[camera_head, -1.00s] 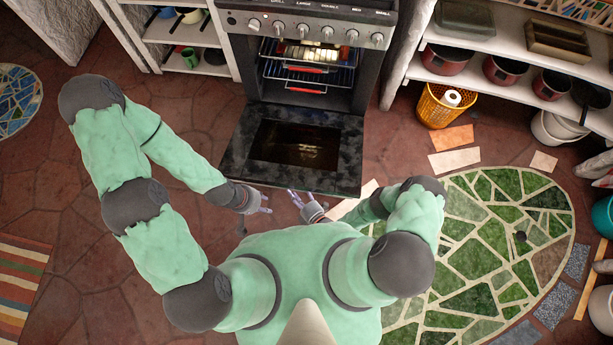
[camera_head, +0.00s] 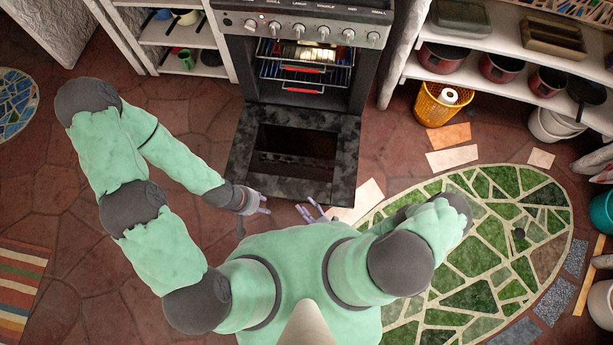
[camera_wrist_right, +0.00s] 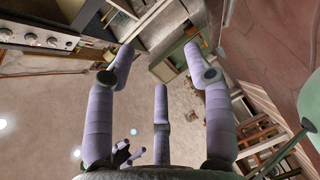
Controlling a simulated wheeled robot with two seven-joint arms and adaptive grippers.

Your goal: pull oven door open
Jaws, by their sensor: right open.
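The oven (camera_head: 300,22) stands at the top of the head view, its dark door (camera_head: 345,150) folded down toward me, looking about flat. The cavity with its racks (camera_head: 305,72) is exposed. My right gripper (camera_head: 312,209) is just off the door's front edge, at its right half; the wrist behind it is hidden by my body. The right wrist view shows its fingers (camera_wrist_right: 160,85) spread with nothing between them. My left gripper (camera_head: 266,204) is near the door's front left corner, fingers apart and empty. The door's handle is not clearly visible.
Shelves with pots (camera_head: 500,68) stand right of the oven, and another shelf (camera_head: 165,32) stands left. A yellow basket (camera_head: 436,104) and loose tiles (camera_head: 452,159) lie on the floor at right. A green mosaic (camera_head: 480,262) covers the floor at lower right.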

